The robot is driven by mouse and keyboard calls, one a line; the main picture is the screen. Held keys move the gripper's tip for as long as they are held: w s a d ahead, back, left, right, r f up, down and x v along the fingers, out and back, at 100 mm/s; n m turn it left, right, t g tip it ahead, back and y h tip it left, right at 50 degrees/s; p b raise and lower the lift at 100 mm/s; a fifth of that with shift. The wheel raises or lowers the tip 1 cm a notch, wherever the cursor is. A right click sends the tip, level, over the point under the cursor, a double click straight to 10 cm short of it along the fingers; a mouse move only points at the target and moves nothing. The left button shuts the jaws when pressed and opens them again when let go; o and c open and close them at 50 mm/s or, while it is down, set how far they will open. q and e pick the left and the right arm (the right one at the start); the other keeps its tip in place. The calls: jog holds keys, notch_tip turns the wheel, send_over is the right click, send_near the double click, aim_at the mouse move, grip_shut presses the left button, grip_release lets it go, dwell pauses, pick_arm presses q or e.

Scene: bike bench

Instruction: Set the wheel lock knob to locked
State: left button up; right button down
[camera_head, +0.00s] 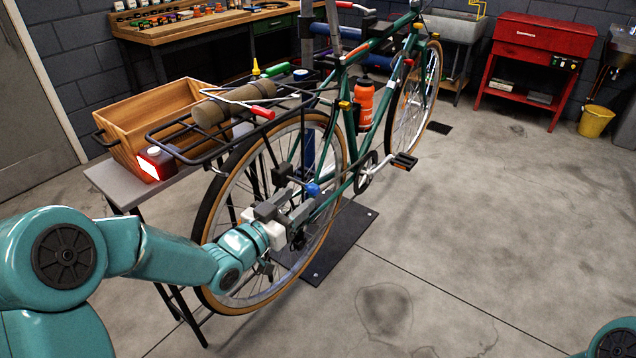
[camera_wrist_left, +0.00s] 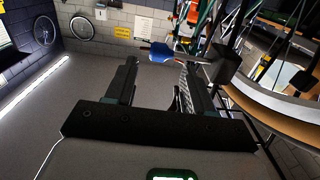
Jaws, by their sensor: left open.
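The wheel lock knob, a blue handle (camera_head: 313,189), is at the bike's rear wheel hub area. It also shows in the left wrist view (camera_wrist_left: 161,52), ahead of the fingertips and roughly between them. My left gripper (camera_head: 297,203) is beside the rear wheel, close to the blue knob; in the left wrist view its two dark fingers (camera_wrist_left: 160,75) stand apart with nothing between them. I cannot tell whether a finger touches the knob. The lock's marking cannot be read. My right gripper is out of view.
The green bike (camera_head: 340,120) stands over a black floor plate (camera_head: 345,235). A dark block (camera_wrist_left: 227,64) sits close to the right finger. Floor to the right is clear.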

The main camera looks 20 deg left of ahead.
aim_at(310, 190)
pick_arm(q)
jog(key=x, duration=0.8)
jog(key=shift+d, duration=0.15)
jog(key=shift+f, duration=0.1)
grip_shut()
jog(key=shift+w+a+b, duration=0.2)
jog(key=shift+w+a, duration=0.05)
jog(key=shift+a, duration=0.45)
jog(key=shift+w+a+b, duration=0.15)
jog(key=shift+w+a, duration=0.15)
jog(key=shift+a, duration=0.35)
grip_release()
jog(key=shift+s, duration=0.1)
jog(key=v, duration=1.6)
jog(key=shift+s, duration=0.1)
jog(key=shift+c, duration=0.3)
